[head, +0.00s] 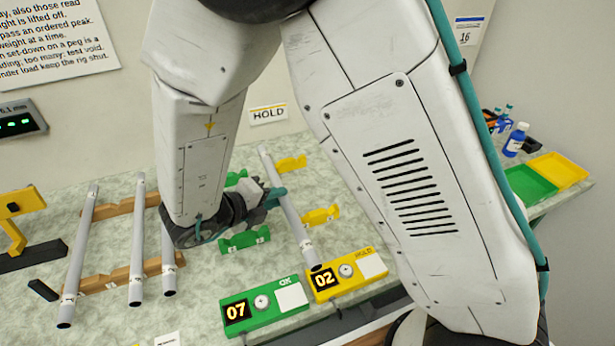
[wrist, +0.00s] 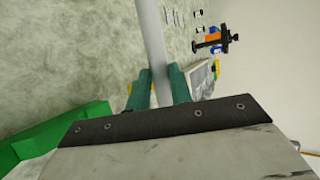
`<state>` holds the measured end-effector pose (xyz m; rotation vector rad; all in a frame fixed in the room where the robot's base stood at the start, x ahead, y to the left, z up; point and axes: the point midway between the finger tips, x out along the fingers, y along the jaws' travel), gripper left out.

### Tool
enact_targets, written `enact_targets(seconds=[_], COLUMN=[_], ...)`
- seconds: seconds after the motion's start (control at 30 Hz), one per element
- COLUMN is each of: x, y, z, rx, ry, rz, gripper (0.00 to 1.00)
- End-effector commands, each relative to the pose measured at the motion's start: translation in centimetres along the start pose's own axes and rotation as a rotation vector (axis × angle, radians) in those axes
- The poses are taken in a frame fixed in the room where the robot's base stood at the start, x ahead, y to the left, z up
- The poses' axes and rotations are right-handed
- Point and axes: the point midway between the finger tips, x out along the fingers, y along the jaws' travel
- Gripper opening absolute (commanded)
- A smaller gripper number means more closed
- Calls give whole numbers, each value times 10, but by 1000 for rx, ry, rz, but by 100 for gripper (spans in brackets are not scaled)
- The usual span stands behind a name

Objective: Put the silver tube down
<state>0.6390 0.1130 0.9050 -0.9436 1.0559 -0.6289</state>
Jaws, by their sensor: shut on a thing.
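A silver tube (head: 290,212) is held in my gripper (head: 275,197), slanting from the wall side towards the counter boxes. In the wrist view the tube (wrist: 152,40) runs between the two teal fingers of my gripper (wrist: 158,88), which are shut on it. In the head view the tube lies between the green cradles (head: 245,240) and the yellow cradles (head: 320,215). Its near end shows just above the yellow HOLD box (head: 347,275). Whether it touches anything below is not clear. My arm covers part of the area behind the gripper.
Three other silver tubes (head: 80,250) lie across wooden racks (head: 105,280) at the left. A green OK box (head: 265,305) reads 07; the HOLD box reads 02. Green (head: 528,184) and yellow trays (head: 560,170) stand far right. A yellow stand (head: 18,225) is at far left.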

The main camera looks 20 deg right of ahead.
Motion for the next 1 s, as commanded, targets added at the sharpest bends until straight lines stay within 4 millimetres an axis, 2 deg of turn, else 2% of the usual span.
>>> enact_targets(seconds=[0.1, 0.4, 0.5, 0.73, 0.9, 1.0], x=[30, 99, 112, 128, 140, 143], y=[-10, -32, -37, -42, -18, -11], z=[8, 27, 31, 35, 30, 28], rx=[0, 0, -1, 0, -6, -3], ry=[3, 1, 0, 0, -1, -2], rz=[0, 1, 1, 1, 1, 1], gripper=[0, 0, 0, 0, 0, 0])
